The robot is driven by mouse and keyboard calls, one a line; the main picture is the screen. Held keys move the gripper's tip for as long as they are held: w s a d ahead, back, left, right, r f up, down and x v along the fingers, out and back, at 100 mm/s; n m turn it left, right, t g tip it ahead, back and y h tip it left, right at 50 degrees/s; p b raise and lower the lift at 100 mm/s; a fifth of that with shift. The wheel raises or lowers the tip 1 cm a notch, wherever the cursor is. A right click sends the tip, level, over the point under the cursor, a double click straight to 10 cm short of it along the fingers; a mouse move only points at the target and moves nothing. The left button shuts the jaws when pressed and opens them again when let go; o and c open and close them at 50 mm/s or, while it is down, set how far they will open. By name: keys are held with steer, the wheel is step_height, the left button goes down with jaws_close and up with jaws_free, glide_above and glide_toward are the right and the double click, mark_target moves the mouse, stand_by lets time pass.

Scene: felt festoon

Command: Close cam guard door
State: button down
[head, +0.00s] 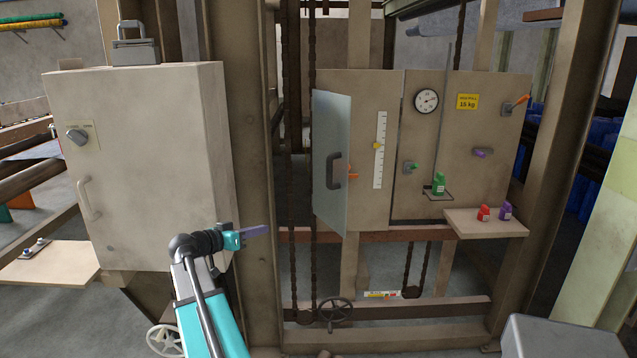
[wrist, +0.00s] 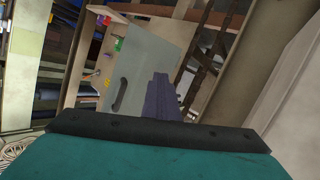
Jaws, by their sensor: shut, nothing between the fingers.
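The cam guard door (head: 333,205) is a pale, glassy panel hinged on the left part of a beige machine panel. It stands swung out at an angle, with a dark D-shaped handle (head: 333,172) on its face. In the wrist view the door (wrist: 150,50) fills the middle, with its handle (wrist: 121,97) to the left of my fingers. My gripper (head: 268,230) has purple fingers, closed together and empty. It is left of the door and lower than its handle in the head view, apart from the door. The fingers also show in the wrist view (wrist: 160,78).
A beige cabinet (head: 130,170) stands close at left, beside my arm. A steel post (head: 250,150) and hanging chains (head: 312,130) stand between it and the door. A shelf (head: 485,224) holds red and purple items at right. A handwheel (head: 335,312) is below.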

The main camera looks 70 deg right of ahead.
steer(key=s+d+r+m+g+h, duration=0.1)
steer(key=s+d+r+m, duration=0.1)
steer(key=r, duration=0.4)
steer(key=s+d+r+m+g, duration=0.2)
steer(key=s+r, duration=0.3)
steer(key=r, duration=0.2)
steer(key=shift+s+d+r+h+b, duration=0.2)
steer(key=shift+d+h+b, duration=0.1)
steer(key=shift+h+b, duration=0.1)
steer(key=shift+d, duration=0.15)
steer(key=p, duration=0.5)
glide_toward(327, 174)
steer(key=x, duration=0.5)
steer(key=shift+r, duration=0.2)
steer(key=shift+x, duration=0.8)
steer(key=shift+f, duration=0.15)
